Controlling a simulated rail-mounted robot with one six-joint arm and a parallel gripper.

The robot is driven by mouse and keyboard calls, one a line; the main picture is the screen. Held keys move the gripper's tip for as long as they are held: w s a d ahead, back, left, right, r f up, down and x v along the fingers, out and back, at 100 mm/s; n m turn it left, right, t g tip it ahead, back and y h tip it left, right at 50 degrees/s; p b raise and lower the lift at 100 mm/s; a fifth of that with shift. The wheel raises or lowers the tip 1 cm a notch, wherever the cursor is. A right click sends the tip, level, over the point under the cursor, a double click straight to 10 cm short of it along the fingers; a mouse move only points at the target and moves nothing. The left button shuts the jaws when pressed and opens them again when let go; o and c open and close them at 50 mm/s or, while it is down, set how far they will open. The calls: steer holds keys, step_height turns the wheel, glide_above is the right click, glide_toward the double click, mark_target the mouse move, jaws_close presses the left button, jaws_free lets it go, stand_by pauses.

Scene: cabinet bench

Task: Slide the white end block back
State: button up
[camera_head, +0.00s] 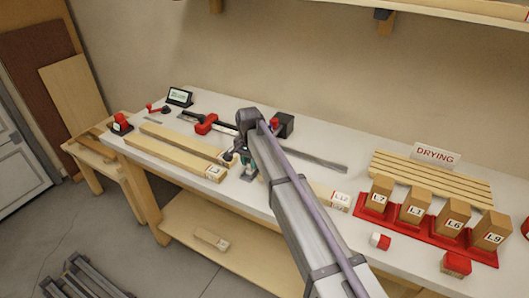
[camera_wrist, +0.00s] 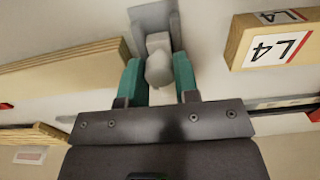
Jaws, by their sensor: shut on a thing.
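The white end block (camera_wrist: 158,62) shows between the teal fingers of my gripper (camera_wrist: 158,82) in the wrist view. It has a rounded near end and stands against a grey plate (camera_wrist: 150,18). My gripper is shut on the white block. In the head view my gripper (camera_head: 248,166) is low over the bench, just right of the labelled end of a long wooden piece (camera_head: 175,155). The white block cannot be made out clearly there, as my gripper and arm cover much of that spot.
A wooden piece labelled L4 (camera_wrist: 262,42) lies close to the fingers in the wrist view. A red-and-black clamp (camera_head: 206,124) lies behind on the bench (camera_head: 300,133). Labelled blocks stand in a red rack (camera_head: 372,208) at right, before the slatted drying rack (camera_head: 430,180).

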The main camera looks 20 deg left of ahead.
steer(key=shift+s, duration=0.55)
steer(key=o, duration=0.9)
steer(key=shift+r, duration=0.1)
step_height(320, 180, up, 9)
steer(key=p, duration=0.9)
steer(key=shift+a, duration=0.1)
